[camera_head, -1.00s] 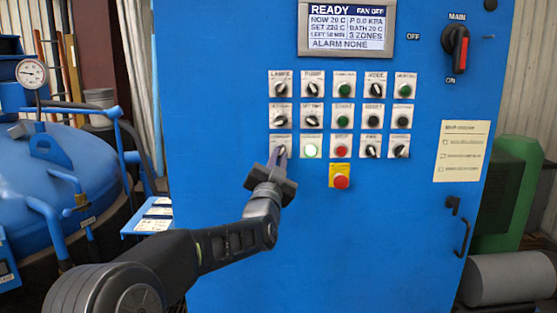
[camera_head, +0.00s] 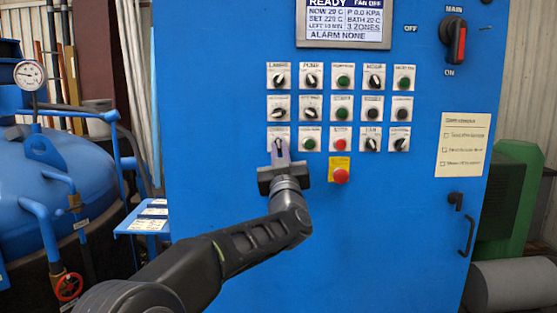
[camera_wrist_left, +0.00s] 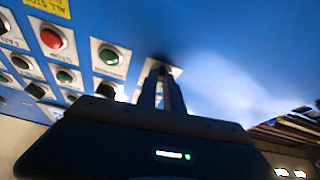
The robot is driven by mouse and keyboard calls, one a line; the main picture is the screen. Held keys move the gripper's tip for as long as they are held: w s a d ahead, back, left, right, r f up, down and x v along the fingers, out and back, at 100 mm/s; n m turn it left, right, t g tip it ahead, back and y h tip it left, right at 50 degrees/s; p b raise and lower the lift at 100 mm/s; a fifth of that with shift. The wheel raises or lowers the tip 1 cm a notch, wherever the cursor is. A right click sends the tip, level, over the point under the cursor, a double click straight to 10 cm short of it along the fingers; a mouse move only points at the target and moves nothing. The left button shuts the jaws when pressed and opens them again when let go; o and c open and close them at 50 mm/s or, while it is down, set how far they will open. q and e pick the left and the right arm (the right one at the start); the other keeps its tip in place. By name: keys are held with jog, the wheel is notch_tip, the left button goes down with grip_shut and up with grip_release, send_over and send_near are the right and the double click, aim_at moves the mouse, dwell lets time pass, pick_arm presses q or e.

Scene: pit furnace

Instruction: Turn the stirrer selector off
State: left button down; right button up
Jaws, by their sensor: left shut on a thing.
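The blue control cabinet (camera_head: 230,230) fills the middle of the head view, with rows of knobs and buttons. My left gripper (camera_head: 280,155) is at the leftmost control of the bottom row, a selector on a white plate (camera_head: 279,132). Its fingers are shut on the selector knob, which they mostly hide. The plate's label is too small to read. In the left wrist view the gripper's fingers (camera_wrist_left: 162,90) reach to the same plate (camera_wrist_left: 172,68). The green button (camera_head: 309,143) just to the right is dark. My right gripper is not in view.
A red stop button (camera_head: 340,143) and a red mushroom button on a yellow plate (camera_head: 340,175) are to the right. The display (camera_head: 345,22) and main switch (camera_head: 456,42) are above. A blue vessel (camera_head: 50,190) stands at left.

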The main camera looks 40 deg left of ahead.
pick_arm(q)
jog(key=n+g+y, duration=0.1)
jog(key=n, duration=0.2)
jog(key=n+g, duration=0.1)
jog(key=n, duration=0.2)
jog(key=shift+w+d+g+y, duration=0.2)
jog(key=shift+g+y, duration=0.1)
jog(key=shift+y, duration=0.1)
jog(key=shift+s, duration=0.1)
jog(key=c, duration=1.5)
grip_release()
jog(key=shift+s+d+f+b, duration=0.15)
jog(key=shift+s+d+b, duration=0.15)
jog(key=shift+d+b, duration=0.05)
jog(key=b+v, duration=0.1)
jog(key=v, duration=0.5)
jog(key=shift+s+d+f, duration=0.1)
jog(key=shift+s+d, duration=0.15)
jog(key=shift+d, duration=0.05)
